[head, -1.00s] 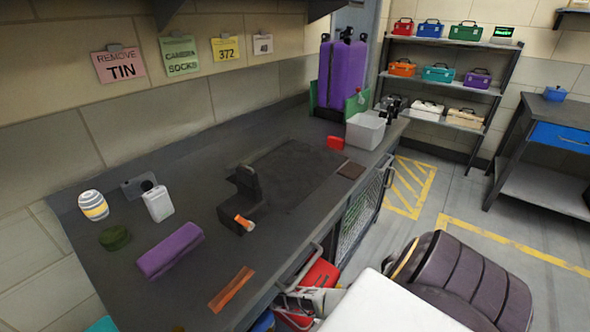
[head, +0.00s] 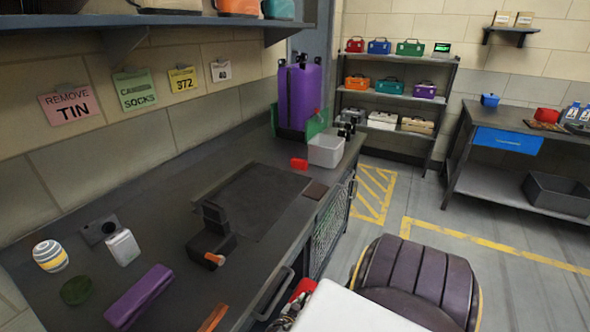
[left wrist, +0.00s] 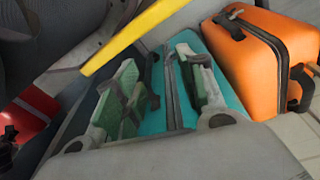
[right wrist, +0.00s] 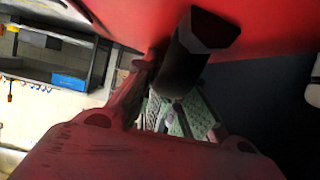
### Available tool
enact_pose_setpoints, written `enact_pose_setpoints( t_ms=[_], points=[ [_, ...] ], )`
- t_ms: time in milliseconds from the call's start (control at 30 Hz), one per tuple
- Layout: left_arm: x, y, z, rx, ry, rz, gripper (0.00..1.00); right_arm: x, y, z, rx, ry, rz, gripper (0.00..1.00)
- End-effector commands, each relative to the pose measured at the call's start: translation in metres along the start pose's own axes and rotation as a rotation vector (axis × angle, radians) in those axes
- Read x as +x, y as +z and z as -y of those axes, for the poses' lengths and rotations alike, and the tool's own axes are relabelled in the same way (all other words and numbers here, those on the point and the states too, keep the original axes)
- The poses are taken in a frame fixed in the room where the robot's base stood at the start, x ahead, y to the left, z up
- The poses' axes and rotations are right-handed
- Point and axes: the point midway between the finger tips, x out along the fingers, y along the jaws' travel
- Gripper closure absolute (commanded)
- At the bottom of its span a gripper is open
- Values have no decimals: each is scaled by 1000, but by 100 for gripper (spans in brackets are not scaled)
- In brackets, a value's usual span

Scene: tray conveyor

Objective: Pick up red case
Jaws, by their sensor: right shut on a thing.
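A red case (head: 303,287) shows only in part at the bottom of the head view, between the workbench and my white body. In the right wrist view its red side (right wrist: 120,20) fills the top, with a black handle (right wrist: 192,50). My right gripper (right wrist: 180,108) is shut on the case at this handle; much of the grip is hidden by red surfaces. It also shows small in the head view (head: 284,318). My left gripper (left wrist: 165,85) is open above a teal case (left wrist: 185,100), with an orange case (left wrist: 250,60) to its right.
The dark workbench (head: 175,235) holds a purple case (head: 139,296), a white bottle (head: 122,247) and a grey bin (head: 326,151). A rack (head: 398,98) of toolboxes stands behind. A padded chair (head: 418,280) is close on the right. Open floor (head: 450,220) lies beyond it.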

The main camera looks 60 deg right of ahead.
Motion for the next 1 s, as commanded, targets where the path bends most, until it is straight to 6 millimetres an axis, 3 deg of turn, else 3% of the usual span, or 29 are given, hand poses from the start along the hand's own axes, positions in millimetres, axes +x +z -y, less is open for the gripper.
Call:
enact_pose_setpoints(
  t_ms=[500,1000],
  points=[
    [41,10,11,-4,-19,-13,60,6,-5,-52,-1,2,-5,100],
    [52,14,14,-5,-24,-19,60,8,-6,-66,1,0,-4,100]
  ],
)
